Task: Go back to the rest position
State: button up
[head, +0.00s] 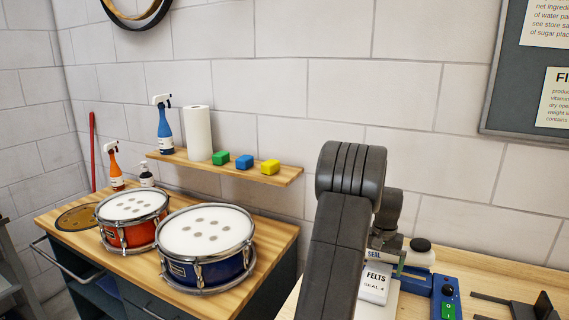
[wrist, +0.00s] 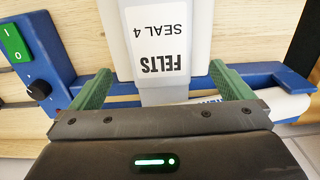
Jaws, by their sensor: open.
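My gripper (wrist: 160,70) is open in the wrist view, with one green finger on each side of a pale bag (wrist: 204,35). The bag carries a white label reading FELTS SEAL 4, upside down in this view. The fingers look apart from the bag's sides; its lower end is hidden behind my gripper body. In the head view the bag (head: 374,288) shows just right of my dark arm, which hides most of my gripper there.
A blue sealer (head: 446,300) with a green switch (wrist: 14,43) stands beside the bag on the wooden bench. Left, a wooden top (head: 75,248) holds a red drum (head: 128,236) and a blue drum (head: 207,265). A wall shelf (head: 287,177) holds a spray bottle, paper roll and coloured blocks.

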aim_at(371, 296)
jog(key=f, duration=0.5)
jog(key=shift+s+a+p, duration=0.1)
jog(key=shift+s+p, duration=0.1)
jog(key=shift+p, duration=0.1)
jog(key=s+a, duration=0.1)
jog(key=s, duration=0.1)
jog(key=s+a+b, duration=0.1)
jog(key=s, duration=0.1)
jog(key=s+a+b, duration=0.1)
jog(key=s, duration=0.1)
jog(key=r+p, duration=0.1)
jog(key=r, duration=0.1)
jog(key=r+p, duration=0.1)
jog(key=r, duration=0.1)
jog(key=r+p, duration=0.1)
jog(key=shift+s+a+r+p, duration=0.15)
jog(key=shift+s+r+p, duration=0.2)
jog(key=shift+s+r, duration=0.05)
jog(key=shift+s+r+p, duration=0.15)
jog(key=shift+r+p, duration=0.15)
jog(key=shift+r, duration=0.25)
jog(key=shift+a, duration=0.1)
